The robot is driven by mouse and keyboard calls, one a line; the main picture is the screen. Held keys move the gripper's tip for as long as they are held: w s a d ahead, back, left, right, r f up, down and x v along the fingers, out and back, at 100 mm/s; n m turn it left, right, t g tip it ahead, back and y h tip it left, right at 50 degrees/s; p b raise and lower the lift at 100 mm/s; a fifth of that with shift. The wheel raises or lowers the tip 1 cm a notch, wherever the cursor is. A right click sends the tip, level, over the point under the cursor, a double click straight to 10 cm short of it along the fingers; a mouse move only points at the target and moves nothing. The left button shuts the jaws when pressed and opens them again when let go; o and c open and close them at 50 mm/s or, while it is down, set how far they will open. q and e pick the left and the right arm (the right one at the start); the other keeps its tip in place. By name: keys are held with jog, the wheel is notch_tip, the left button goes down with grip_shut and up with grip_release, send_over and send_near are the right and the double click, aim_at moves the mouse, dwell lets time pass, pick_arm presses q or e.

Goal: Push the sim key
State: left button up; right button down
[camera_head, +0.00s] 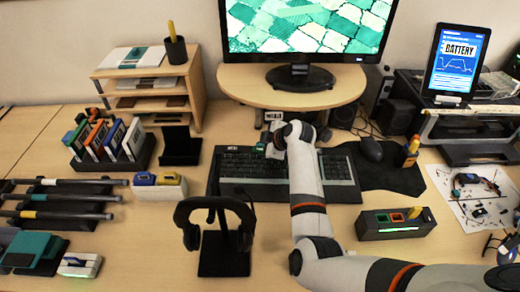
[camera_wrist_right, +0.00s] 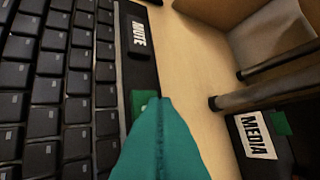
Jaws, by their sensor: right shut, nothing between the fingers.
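The black keyboard (camera_head: 235,165) lies on the desk below the monitor; its keys fill the left of the right wrist view (camera_wrist_right: 60,80). No key with a readable "sim" label shows. A dark strip along the keyboard's edge carries a white label that seems to read "ROUTE" (camera_wrist_right: 139,35). A small green patch (camera_wrist_right: 139,98) lies farther down this strip, partly hidden by my fingertips. My right gripper (camera_head: 272,151) is over the keyboard's far edge. Its teal fingers (camera_wrist_right: 156,103) are shut and empty, with tips at the green patch; I cannot tell whether they touch. My left gripper is out of view.
A black block labelled "MEDIA" (camera_wrist_right: 258,137) stands beyond the keyboard, near the monitor stand (camera_head: 300,78). Black headphones on a stand (camera_head: 222,245) are in front of the keyboard. Bare desk separates keyboard and block.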

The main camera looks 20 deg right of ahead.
jog(key=shift+f, duration=0.4)
dwell(0.8)
jog(key=shift+r, duration=0.1)
jog(key=shift+r+p, duration=0.6)
jog(key=shift+r, duration=0.1)
jog(key=shift+r, duration=0.1)
notch_tip(320, 180, up, 5)
jog(key=p, duration=0.4)
jog(key=shift+p, duration=0.35)
dwell(0.3)
